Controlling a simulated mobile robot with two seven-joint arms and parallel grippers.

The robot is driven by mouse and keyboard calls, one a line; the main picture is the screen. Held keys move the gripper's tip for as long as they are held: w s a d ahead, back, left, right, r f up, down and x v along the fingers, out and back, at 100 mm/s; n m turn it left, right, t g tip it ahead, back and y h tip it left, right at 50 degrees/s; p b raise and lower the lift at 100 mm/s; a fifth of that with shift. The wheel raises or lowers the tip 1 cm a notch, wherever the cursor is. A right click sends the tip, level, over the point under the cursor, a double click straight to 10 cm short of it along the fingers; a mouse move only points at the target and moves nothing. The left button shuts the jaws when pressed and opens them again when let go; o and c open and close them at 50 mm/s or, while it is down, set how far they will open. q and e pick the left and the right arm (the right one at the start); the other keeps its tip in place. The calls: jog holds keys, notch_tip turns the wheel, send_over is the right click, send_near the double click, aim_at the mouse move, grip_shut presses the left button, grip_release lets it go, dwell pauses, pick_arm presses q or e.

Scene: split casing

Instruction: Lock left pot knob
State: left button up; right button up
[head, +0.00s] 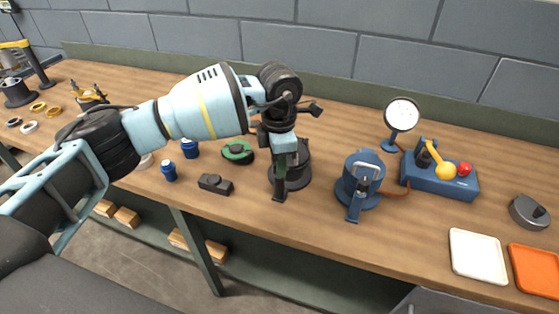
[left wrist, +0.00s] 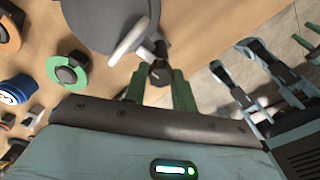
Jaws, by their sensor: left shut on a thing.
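The left pot (head: 303,168) is a dark grey round casing near the middle of the bench. It also shows as a grey round body in the left wrist view (left wrist: 105,22), with a pale lever (left wrist: 128,42) at its edge. My left gripper (head: 281,182) points down at the pot's front side. In the left wrist view its green fingers (left wrist: 158,88) are shut on a small dark knob (left wrist: 159,76) beside the pot. In the head view the fingers hide the knob. The knob's turn position cannot be told.
A blue pot (head: 361,182) stands to the right, with a gauge (head: 402,114) and a blue control box (head: 440,181) behind. White (head: 478,253) and orange (head: 535,270) trays lie farther right. A green-rimmed disc (head: 237,152) and dark block (head: 215,184) lie left of the gripper.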

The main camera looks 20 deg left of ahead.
pick_arm(q)
jog(key=shift+m, duration=0.6)
jog(key=o, duration=1)
jog(key=shift+r, duration=3.9)
